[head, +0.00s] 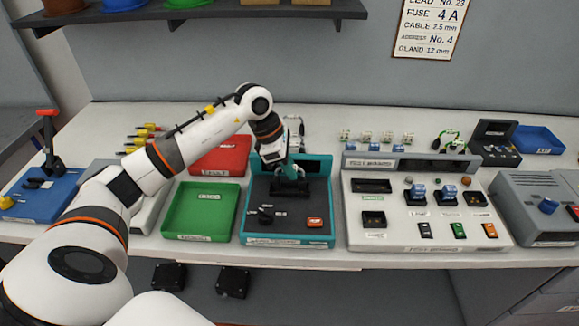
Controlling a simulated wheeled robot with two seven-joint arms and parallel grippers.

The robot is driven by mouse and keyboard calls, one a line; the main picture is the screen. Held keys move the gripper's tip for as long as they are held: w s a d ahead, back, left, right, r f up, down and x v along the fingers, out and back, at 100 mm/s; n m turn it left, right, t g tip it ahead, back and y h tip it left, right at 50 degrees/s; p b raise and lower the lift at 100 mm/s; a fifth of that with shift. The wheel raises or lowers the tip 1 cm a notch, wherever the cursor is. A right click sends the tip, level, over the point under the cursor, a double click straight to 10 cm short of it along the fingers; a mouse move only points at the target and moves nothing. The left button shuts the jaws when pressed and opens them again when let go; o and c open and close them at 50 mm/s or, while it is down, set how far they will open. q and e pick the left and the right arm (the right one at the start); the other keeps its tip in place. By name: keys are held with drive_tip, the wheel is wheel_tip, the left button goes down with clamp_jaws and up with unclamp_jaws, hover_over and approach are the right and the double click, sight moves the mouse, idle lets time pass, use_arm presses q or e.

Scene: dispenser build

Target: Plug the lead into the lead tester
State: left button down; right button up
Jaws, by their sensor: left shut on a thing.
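The teal box with a dark face (258,212), which looks like the lead tester, stands at the middle of the bench. It has a black knob and an orange switch near its front. My left gripper (289,184) points down over the rear part of that dark face. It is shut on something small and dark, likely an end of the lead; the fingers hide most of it. A pale and green cable (297,124), seemingly the lead, shows behind the gripper. I cannot tell whether the held end touches a socket. My right gripper is out of view.
A green tray (176,236) and a red tray (238,158) lie left of the teal box. A white panel (356,232) with blocks and switches stands close on its right. A grey machine (522,222) and a blue tray (551,132) are further right.

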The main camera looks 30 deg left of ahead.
use_arm(q)
drive_tip(key=shift+f+b, duration=0.3)
drive_tip(key=shift+b, duration=0.15)
idle(0.4)
drive_tip(key=c, duration=0.9)
unclamp_jaws()
drive_tip(key=shift+c, duration=0.2)
drive_tip(key=shift+r+p, duration=2.05)
drive_tip(key=shift+r, duration=1.45)
drive_tip(key=shift+f, duration=0.1)
